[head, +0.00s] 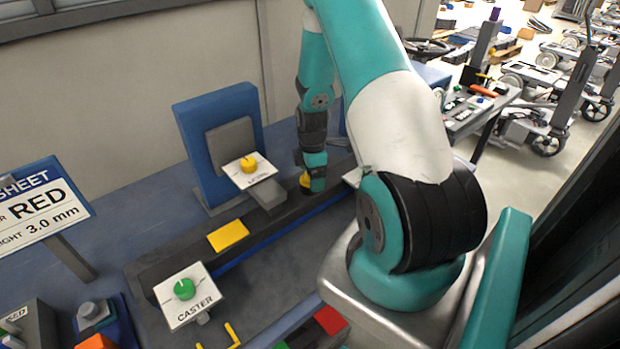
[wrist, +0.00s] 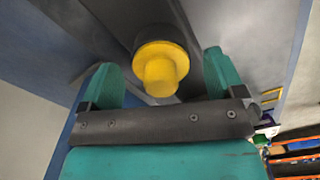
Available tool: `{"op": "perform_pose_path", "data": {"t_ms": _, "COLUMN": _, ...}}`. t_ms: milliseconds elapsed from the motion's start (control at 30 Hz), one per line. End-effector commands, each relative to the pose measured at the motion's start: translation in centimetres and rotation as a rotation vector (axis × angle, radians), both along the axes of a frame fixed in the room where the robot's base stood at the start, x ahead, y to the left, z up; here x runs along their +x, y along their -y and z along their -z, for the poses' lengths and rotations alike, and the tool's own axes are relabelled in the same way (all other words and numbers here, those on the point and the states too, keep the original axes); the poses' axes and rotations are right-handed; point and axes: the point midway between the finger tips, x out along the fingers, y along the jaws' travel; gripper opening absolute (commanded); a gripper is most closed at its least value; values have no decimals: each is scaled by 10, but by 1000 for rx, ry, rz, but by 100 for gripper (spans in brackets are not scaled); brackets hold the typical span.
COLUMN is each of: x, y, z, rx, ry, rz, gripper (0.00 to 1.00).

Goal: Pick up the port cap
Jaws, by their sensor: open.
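A yellow stepped knob, which looks like the port cap (wrist: 160,67), sits between the two teal fingers of my gripper (wrist: 163,76) in the wrist view. It has a wide round flange and a narrower round end, and a dark round part lies behind it. The fingers are open, with a gap on each side of the cap. In the head view my gripper (head: 312,178) is low at the dark rail, and a bit of the yellow cap (head: 304,181) shows beside it. The rest of the cap is hidden there by my gripper.
A blue stand (head: 190,150) holds a card with a yellow knob (head: 248,163), left of my gripper. A yellow block (head: 228,235) lies on the dark rail (head: 160,265). A CASTER card (head: 190,308) with a green knob stands in front. A sheet sign (head: 40,207) stands at left.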

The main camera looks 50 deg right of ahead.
Motion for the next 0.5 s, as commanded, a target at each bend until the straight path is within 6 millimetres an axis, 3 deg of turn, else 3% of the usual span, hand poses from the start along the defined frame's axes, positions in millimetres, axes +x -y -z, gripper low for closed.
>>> {"op": "perform_pose_path", "data": {"t_ms": 167, "x": 0, "y": 0, "z": 0, "rx": 0, "ry": 0, "rz": 0, "gripper": 86}}
{"op": "perform_pose_path", "data": {"t_ms": 367, "x": 0, "y": 0, "z": 0, "rx": 0, "ry": 0, "rz": 0, "gripper": 40}}
{"op": "perform_pose_path", "data": {"t_ms": 500, "x": 0, "y": 0, "z": 0, "rx": 0, "ry": 0, "rz": 0, "gripper": 37}}
